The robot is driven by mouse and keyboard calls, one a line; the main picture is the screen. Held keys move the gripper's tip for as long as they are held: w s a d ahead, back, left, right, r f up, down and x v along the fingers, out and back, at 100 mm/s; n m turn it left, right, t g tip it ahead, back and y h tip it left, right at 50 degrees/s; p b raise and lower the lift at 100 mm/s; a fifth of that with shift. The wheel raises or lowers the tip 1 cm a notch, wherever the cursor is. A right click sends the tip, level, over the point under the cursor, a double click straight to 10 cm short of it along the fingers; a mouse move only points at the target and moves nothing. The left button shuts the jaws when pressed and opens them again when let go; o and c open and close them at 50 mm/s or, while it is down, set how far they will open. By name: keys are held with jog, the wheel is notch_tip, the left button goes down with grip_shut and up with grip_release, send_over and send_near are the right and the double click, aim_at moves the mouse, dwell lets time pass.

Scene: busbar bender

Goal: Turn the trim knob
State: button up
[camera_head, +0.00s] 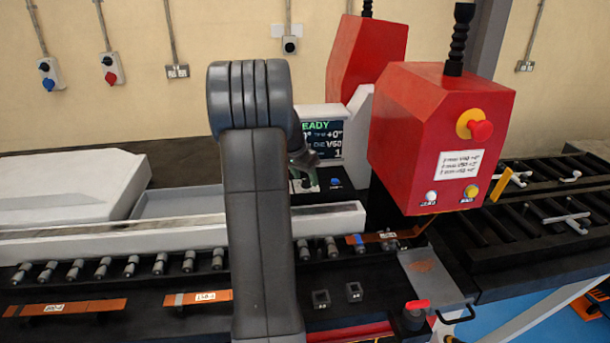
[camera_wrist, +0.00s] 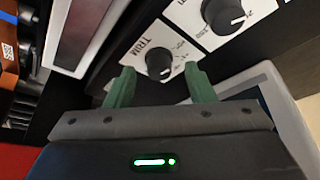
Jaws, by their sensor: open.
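The trim knob (camera_wrist: 159,62) is a small black dial with a white pointer line on a white plate marked TRIM (camera_wrist: 146,75), in the wrist view. My gripper (camera_wrist: 160,84) has two green fingers, open, one to the left and one to the right of the trim knob. The knob lies between and a little beyond the fingertips; I see no contact. In the head view my gripper (camera_head: 303,160) is partly hidden behind my own arm, in front of the display, and the trim knob cannot be made out there.
A larger black knob (camera_wrist: 224,15) on another white plate sits close to the right finger. A display screen (camera_head: 322,138) reading READY stands behind my gripper. The red machine head (camera_head: 415,125) with an emergency stop (camera_head: 480,130) is to the right. Copper bars (camera_head: 65,308) lie in front.

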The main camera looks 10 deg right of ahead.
jog(key=shift+d+f, duration=0.1)
jog(key=shift+f, duration=0.2)
jog(key=c, duration=1)
jog(key=shift+o, duration=0.2)
